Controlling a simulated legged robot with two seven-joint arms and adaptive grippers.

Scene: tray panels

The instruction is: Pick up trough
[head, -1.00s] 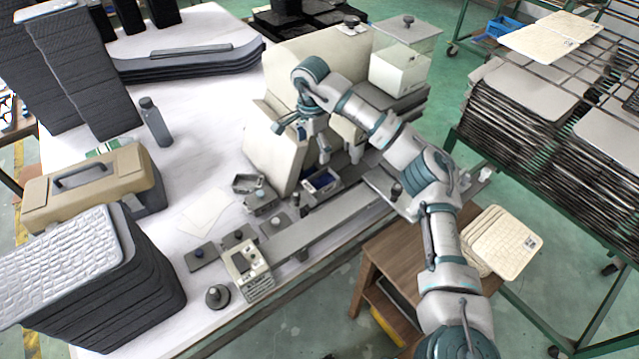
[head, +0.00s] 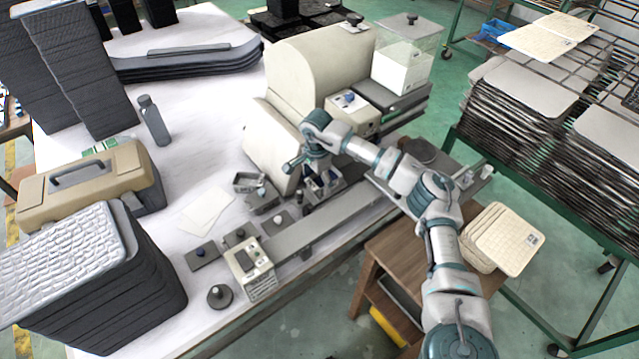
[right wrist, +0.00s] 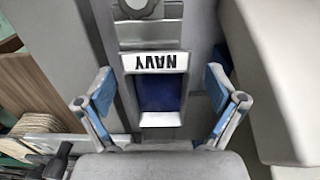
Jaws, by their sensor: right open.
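The trough (right wrist: 158,62) is a small tray with a pale rim and a dark blue inside. It bears the word NAVY, upside down in the right wrist view. In the head view my right gripper mostly hides it. My right gripper (right wrist: 160,90) is open, with one blue-padded finger on each side of the trough, apart from it. In the head view the right gripper (head: 318,182) points down in front of the cream machine. I cannot tell how far its fingertips are above the trough. My left gripper is not in view.
The cream machine (head: 290,95) stands close behind the gripper. A second small grey tray (head: 249,182) lies to its left. A long grey rail (head: 330,222) runs along the table's front edge, with a button box (head: 250,270) at its left end.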

